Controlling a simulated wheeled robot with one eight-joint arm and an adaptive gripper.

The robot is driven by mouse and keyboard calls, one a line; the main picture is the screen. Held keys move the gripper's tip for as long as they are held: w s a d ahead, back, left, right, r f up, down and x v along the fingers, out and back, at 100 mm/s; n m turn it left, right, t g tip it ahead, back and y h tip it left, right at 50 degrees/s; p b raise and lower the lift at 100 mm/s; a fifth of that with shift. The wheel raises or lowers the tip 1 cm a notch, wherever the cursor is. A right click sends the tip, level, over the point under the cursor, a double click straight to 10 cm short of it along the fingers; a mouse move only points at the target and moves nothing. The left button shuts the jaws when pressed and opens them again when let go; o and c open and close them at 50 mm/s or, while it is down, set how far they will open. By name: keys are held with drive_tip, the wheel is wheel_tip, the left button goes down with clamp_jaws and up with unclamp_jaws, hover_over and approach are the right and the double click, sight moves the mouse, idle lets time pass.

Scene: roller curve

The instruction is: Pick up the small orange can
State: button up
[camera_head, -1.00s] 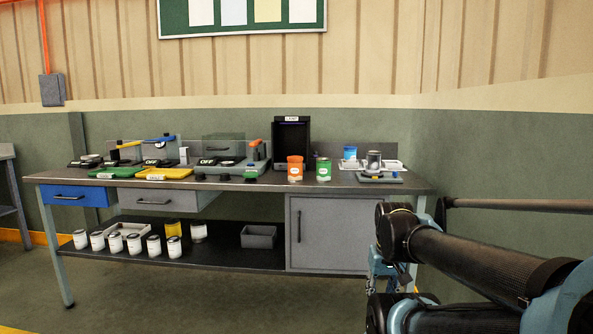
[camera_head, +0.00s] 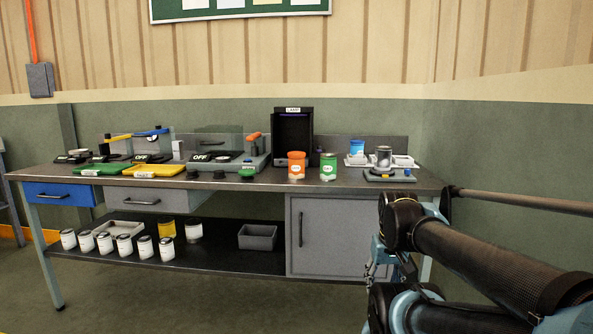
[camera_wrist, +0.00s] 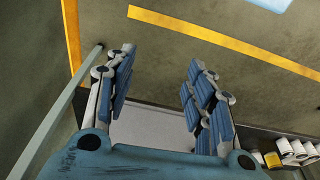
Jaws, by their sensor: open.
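The small orange can (camera_head: 296,166) stands upright on the workbench top (camera_head: 340,181) in the head view, near the front edge and right of the middle. A green can (camera_head: 328,167) stands just to its right, a small gap apart. My gripper (camera_wrist: 158,75) is open and empty in the wrist view, its blue-padded fingers spread over the floor. In the head view my gripper is only partly visible behind my arm at the right, below the bench top and well apart from the orange can. The orange can does not show in the wrist view.
A small scale-like device (camera_head: 388,173) with a grey can (camera_head: 383,156) is to the right. Green (camera_head: 98,170) and yellow (camera_head: 153,170) trays lie at the left. Several white jars (camera_head: 104,242) stand on the lower shelf.

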drive_tip(key=shift+o, duration=1.2)
drive_tip(key=w+a+r+m+t+y, duration=0.2)
drive_tip(key=w+a+r+m+y, duration=0.2)
drive_tip(key=w+a, duration=0.5)
drive_tip(key=shift+w+a+r+m+y, duration=0.4)
drive_tip(key=shift+w+r+m, duration=0.6)
drive_tip(key=shift+w, duration=0.2)
drive_tip(key=m+t+y, duration=0.7)
drive_tip(key=m+t, duration=0.1)
drive_tip(key=m, duration=1.2)
approach(291, 164)
drive_tip(key=d+f, duration=0.2)
drive_tip(key=d, duration=0.2)
drive_tip(key=shift+w+d+m+t, duration=0.15)
drive_tip(key=shift+m+t, duration=0.35)
drive_tip(key=shift+m, duration=0.3)
drive_tip(key=x, duration=1.7)
drive_tip(key=shift+a+r, duration=0.15)
drive_tip(key=shift+a, duration=0.1)
drive_tip(key=c, duration=1.1)
drive_tip(key=shift+c, duration=0.2)
